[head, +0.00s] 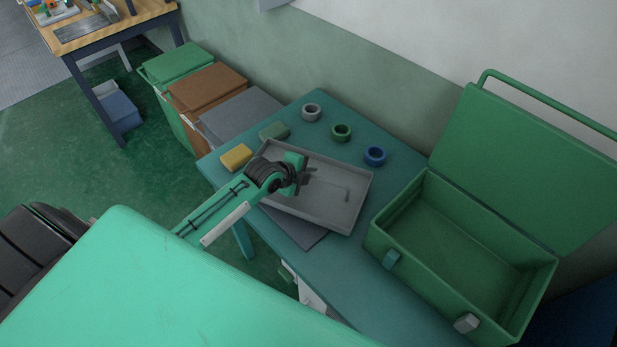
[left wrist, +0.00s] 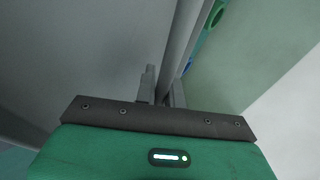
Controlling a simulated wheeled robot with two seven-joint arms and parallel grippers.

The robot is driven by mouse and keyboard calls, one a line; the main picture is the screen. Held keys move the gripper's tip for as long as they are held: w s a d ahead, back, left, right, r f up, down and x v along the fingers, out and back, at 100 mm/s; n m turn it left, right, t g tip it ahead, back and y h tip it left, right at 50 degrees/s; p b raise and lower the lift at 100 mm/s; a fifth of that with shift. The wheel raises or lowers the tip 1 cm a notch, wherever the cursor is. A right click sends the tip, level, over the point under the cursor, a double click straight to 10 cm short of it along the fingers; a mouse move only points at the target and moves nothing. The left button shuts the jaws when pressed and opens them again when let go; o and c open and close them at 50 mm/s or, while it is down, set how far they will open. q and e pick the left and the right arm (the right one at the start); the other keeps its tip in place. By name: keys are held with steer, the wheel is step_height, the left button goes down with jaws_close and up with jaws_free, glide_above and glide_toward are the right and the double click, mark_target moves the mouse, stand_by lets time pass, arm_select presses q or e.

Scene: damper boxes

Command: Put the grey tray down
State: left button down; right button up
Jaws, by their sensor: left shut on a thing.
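The grey tray (head: 345,208) is a shallow, empty rectangular tray over the teal table, roughly level. My left gripper (head: 308,178) reaches in from the left and is shut on the tray's wall. In the left wrist view, the fingers (left wrist: 163,90) close around the tray's thin grey wall (left wrist: 182,45). A flat dark grey mat (head: 300,232) shows partly from under the tray's near side. I cannot tell whether the tray touches the mat or hangs above it. My right gripper is not in view.
An open green toolbox (head: 455,240) stands right of the tray. Yellow (head: 236,157) and olive (head: 275,130) blocks lie to its left. Grey (head: 311,112), green (head: 341,132) and blue (head: 374,156) rings sit behind it. The table front (head: 370,285) is clear.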

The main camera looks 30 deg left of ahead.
arm_select(q)
step_height(320, 180, down, 3)
steer(key=shift+r, duration=0.1)
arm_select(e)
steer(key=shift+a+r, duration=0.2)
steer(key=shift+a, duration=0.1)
arm_select(q)
steer(key=c, duration=1.9)
jaws_free()
steer(key=shift+f, duration=0.2)
steer(key=shift+c, duration=0.2)
steer(key=o, duration=0.4)
steer(key=shift+o, duration=0.2)
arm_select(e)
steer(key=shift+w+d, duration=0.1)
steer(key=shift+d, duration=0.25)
arm_select(q)
steer(key=shift+r, duration=0.15)
